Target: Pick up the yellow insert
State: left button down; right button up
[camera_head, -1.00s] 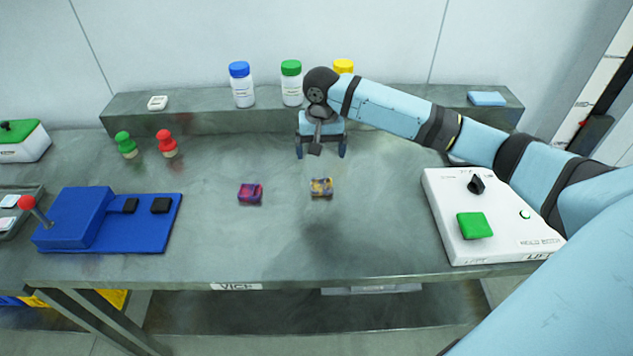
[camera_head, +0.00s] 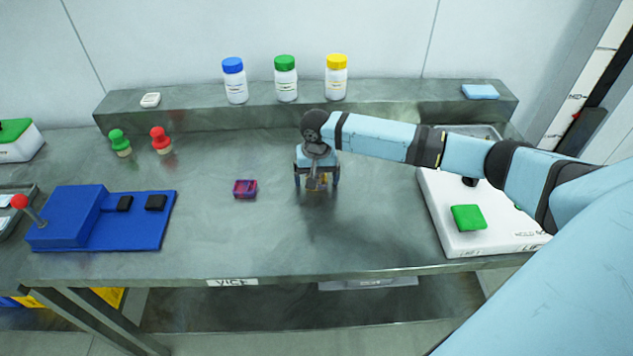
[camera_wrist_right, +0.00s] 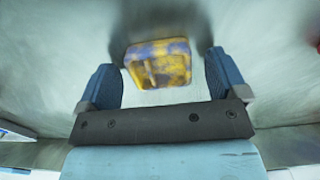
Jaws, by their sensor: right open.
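The yellow insert (camera_head: 318,184), mottled yellow and purple-blue, lies on the grey bench in the head view, partly hidden behind my right gripper. In the right wrist view the yellow insert (camera_wrist_right: 158,63) shows between the two blue fingers, towards their tips. My right gripper (camera_head: 317,186) is open, pointing down over the insert, with one finger on each side. In the right wrist view a gap shows between the insert and each finger of the gripper (camera_wrist_right: 160,78). My left gripper is not in view.
A purple-red insert (camera_head: 245,189) lies to the left on the bench. A blue fixture (camera_head: 130,235) stands further left, and a white box with a green button (camera_head: 468,217) stands right. Bottles with blue, green and yellow caps (camera_head: 336,78) stand on the rear shelf (camera_head: 200,115).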

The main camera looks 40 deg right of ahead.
jog(key=c, duration=1)
